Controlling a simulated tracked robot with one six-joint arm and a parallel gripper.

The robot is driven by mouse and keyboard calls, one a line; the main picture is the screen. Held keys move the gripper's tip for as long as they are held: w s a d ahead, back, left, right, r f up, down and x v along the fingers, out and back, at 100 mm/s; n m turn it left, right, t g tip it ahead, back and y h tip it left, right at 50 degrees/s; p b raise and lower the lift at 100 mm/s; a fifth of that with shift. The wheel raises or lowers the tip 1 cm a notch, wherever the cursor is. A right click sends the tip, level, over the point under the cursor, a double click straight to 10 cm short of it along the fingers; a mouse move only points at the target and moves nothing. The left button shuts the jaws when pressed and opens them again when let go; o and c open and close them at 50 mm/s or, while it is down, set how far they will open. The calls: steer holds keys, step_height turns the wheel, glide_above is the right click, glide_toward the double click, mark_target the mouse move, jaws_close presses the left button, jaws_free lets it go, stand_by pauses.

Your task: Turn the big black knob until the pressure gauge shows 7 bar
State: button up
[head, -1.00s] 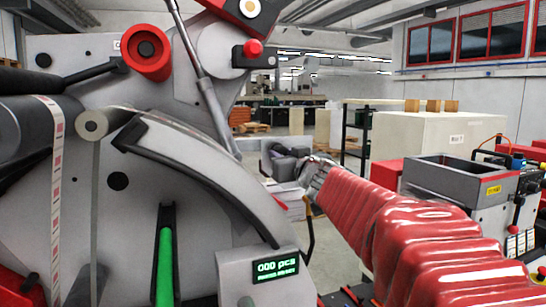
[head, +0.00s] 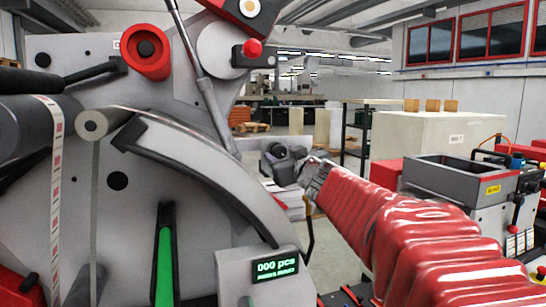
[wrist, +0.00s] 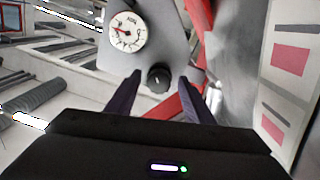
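The big black knob (wrist: 158,77) shows in the wrist view on a grey panel, with a small light mark on its face. My gripper (wrist: 160,80) is open, its two dark fingers apart with the knob seen between their tips; I cannot tell whether they touch it. The round white pressure gauge (wrist: 127,32) sits on the same panel, above and left of the knob. Its red needle points to the left, but the numbers are too small to read. In the head view my gripper (head: 284,164) is at the end of the red-sleeved arm, beside the machine; the knob and gauge cannot be made out there.
The label machine (head: 130,210) fills the left, with a curved grey guard, a green bar and a counter display (head: 276,268) reading 000 pcs. A grey open bin (head: 455,175) stands at the right. A red part (wrist: 185,101) lies close by the knob.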

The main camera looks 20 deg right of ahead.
steer(key=shift+s, duration=0.15)
steer(key=s, duration=1.3)
steer(key=shift+s+a, duration=0.25)
steer(key=shift+a, duration=0.05)
steer(key=shift+f, duration=0.1)
